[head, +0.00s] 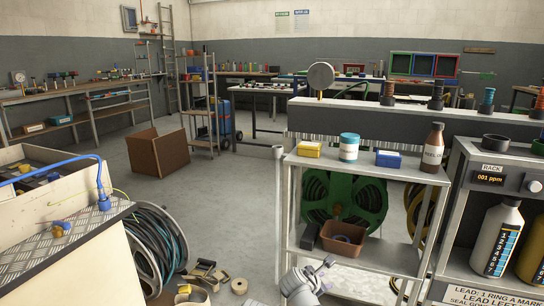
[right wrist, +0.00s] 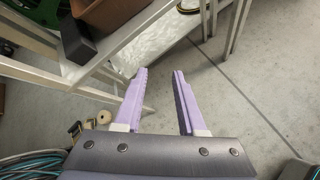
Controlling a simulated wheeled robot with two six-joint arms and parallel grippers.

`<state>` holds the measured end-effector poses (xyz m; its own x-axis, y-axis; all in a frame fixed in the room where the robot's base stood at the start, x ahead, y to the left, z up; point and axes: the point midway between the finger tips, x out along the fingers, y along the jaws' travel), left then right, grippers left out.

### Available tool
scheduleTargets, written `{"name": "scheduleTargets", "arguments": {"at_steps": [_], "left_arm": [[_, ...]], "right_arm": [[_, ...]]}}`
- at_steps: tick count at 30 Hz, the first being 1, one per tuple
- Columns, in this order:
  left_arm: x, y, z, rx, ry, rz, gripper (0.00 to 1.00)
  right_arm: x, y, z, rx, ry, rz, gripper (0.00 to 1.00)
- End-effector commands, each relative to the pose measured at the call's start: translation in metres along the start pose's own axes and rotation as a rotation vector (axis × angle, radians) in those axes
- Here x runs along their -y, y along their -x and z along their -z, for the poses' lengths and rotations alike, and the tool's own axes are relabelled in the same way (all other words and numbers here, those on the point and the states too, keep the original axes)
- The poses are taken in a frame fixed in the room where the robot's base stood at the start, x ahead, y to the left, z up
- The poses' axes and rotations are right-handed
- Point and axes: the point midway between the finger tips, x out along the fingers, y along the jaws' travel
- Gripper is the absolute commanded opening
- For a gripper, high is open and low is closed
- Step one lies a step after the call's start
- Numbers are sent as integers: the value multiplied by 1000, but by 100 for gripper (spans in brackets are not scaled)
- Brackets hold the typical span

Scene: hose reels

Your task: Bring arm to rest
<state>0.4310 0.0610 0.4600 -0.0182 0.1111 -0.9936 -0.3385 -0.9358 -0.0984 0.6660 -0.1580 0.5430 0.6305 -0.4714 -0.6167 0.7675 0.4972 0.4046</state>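My right gripper (head: 325,264) shows at the bottom middle of the head view, low in front of the grey metal shelf cart (head: 383,253). In the right wrist view its two lilac fingers (right wrist: 160,74) stand apart with nothing between them, over the grey floor. The cart's frame and lower shelf edge show close to the left finger in that view; whether they touch cannot be told. My left gripper is not in view.
The cart carries a brown tray (head: 342,238) and bottles above. A green hose reel (head: 347,200) stands behind it. A cable reel (head: 156,250) and loose tape rolls (head: 239,286) lie at left. A cardboard box (head: 158,152) stands on open floor.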

Motion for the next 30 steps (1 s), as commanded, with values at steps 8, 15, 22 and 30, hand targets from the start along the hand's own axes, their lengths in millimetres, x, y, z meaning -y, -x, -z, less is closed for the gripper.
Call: {"name": "scheduleTargets", "arguments": {"at_steps": [8, 15, 22, 30], "left_arm": [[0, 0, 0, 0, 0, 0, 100], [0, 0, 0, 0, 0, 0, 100], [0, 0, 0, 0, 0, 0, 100], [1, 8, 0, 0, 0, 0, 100]], "right_arm": [[92, 1, 19, -150, -785, 317, 40], [141, 21, 44, -172, -1341, 624, 40], [164, 39, 58, -141, -1650, 837, 40], [169, 70, 75, -100, -1800, 996, 40]]}}
